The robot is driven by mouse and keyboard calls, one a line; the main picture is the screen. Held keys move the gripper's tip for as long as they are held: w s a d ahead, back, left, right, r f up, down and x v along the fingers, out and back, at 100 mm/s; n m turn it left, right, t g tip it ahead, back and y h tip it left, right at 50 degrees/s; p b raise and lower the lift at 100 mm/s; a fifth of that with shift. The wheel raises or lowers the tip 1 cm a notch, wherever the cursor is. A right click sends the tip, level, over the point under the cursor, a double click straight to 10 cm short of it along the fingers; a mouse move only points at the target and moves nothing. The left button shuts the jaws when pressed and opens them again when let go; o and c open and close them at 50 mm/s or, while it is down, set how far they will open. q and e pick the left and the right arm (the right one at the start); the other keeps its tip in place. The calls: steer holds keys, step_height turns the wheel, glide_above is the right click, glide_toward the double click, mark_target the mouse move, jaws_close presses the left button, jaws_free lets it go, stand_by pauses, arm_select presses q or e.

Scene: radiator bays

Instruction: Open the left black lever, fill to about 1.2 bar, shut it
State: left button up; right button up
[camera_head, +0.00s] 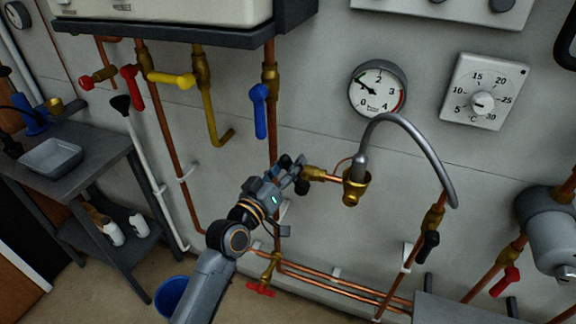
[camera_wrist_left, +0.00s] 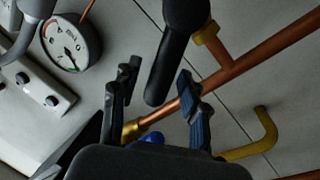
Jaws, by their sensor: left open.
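The left black lever (camera_head: 302,186) sits on the brass valve at the left end of the grey hose, partly hidden by my left gripper (camera_head: 294,174). In the left wrist view the black lever (camera_wrist_left: 170,60) hangs between the two open fingers of my gripper (camera_wrist_left: 158,82), with visible gaps on both sides. The pressure gauge (camera_head: 378,89) is on the wall above; its needle points to the upper left, around 1. The gauge also shows in the left wrist view (camera_wrist_left: 70,42). My right gripper is out of view.
The grey hose (camera_head: 420,150) arches to a second valve with another black lever (camera_head: 428,246). A blue lever (camera_head: 260,110) hangs at upper left of my gripper. A red-handled tap (camera_head: 261,290) is below. A thermostat dial (camera_head: 484,98) is right of the gauge.

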arm_select(q)
steer(key=v, duration=1.2)
stand_by(6.8)
